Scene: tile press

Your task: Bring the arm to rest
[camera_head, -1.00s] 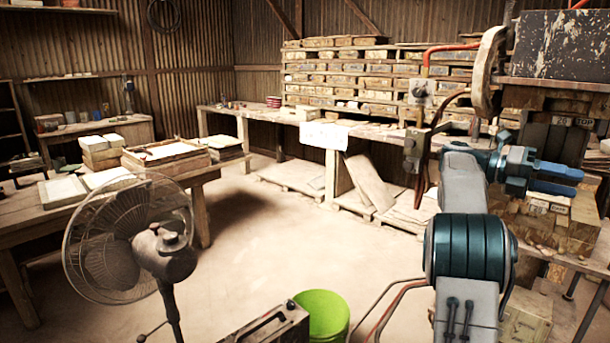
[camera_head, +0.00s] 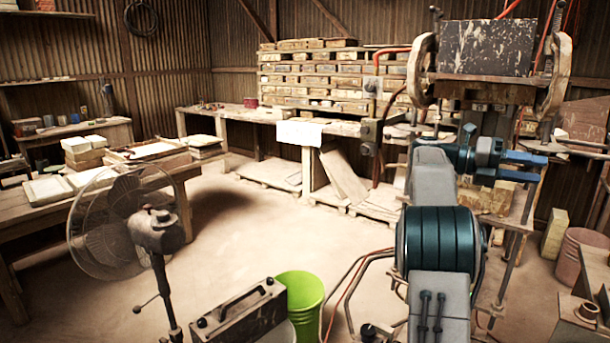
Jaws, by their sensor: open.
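My arm rises at the right of the head view, with its grey links and teal joint in front of the tile press (camera_head: 482,48). My gripper (camera_head: 540,168) is at the end of the arm, pointing right, with its two blue fingers apart and nothing seen between them. It shows in front of the press, below the press's dark worn upper block. Whether it touches any part of the press cannot be told from this view. Part of the press's lower body is hidden behind my arm.
A standing fan (camera_head: 125,225) is at the front left, beside a table (camera_head: 25,225) with tile trays. A green bucket (camera_head: 300,300) and a metal box (camera_head: 240,315) stand at front centre. A reddish bin (camera_head: 578,255) is at the right. The middle floor is clear.

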